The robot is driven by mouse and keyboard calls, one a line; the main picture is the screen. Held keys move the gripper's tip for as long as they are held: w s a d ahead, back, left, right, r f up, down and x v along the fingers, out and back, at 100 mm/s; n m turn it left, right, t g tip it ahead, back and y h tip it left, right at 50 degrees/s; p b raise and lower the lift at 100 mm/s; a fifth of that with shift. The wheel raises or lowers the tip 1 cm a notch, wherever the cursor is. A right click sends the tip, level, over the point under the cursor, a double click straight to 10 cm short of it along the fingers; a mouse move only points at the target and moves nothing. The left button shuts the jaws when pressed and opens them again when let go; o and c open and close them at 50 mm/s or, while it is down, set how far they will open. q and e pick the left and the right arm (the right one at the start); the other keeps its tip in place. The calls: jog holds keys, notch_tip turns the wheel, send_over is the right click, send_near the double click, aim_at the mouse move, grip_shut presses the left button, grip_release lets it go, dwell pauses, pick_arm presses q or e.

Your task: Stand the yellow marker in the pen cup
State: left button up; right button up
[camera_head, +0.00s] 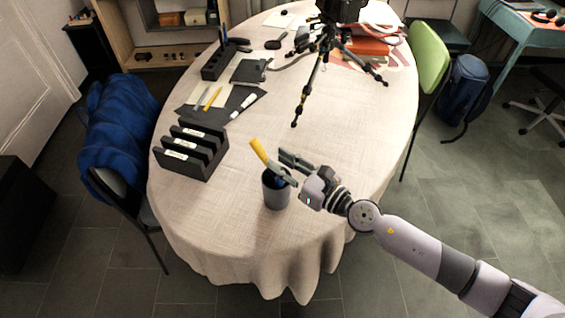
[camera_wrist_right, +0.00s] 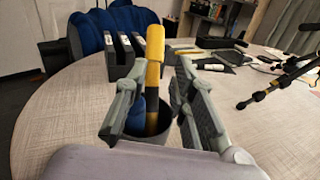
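The yellow marker (camera_head: 259,151) stands with its lower end inside the dark grey pen cup (camera_head: 276,194), leaning slightly and sticking up well above the rim. In the wrist view the marker (camera_wrist_right: 155,75) is near upright, and its dark lower part goes down into the cup (camera_wrist_right: 150,137). A blue item (camera_wrist_right: 136,117) is in the cup beside it. My right gripper (camera_head: 288,166) is at the cup's mouth. In the wrist view its fingers (camera_wrist_right: 160,103) are spread on either side of the marker, with gaps showing. The marker's tip is hidden in the cup. My left gripper is out of view.
A black file rack (camera_head: 190,153) stands left of the cup. Pens and dark sheets (camera_head: 228,103) lie behind it. A tripod (camera_head: 325,60) stands at the table's far side. The cloth (camera_head: 205,215) left of the cup is clear.

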jog(key=shift+o, duration=1.1)
jog(key=shift+r, duration=0.1)
jog(key=shift+s, duration=0.1)
jog(key=shift+s+d, duration=0.15)
jog(key=v, duration=1.1)
jog(key=shift+d, duration=0.25)
jog(key=shift+s, duration=0.1)
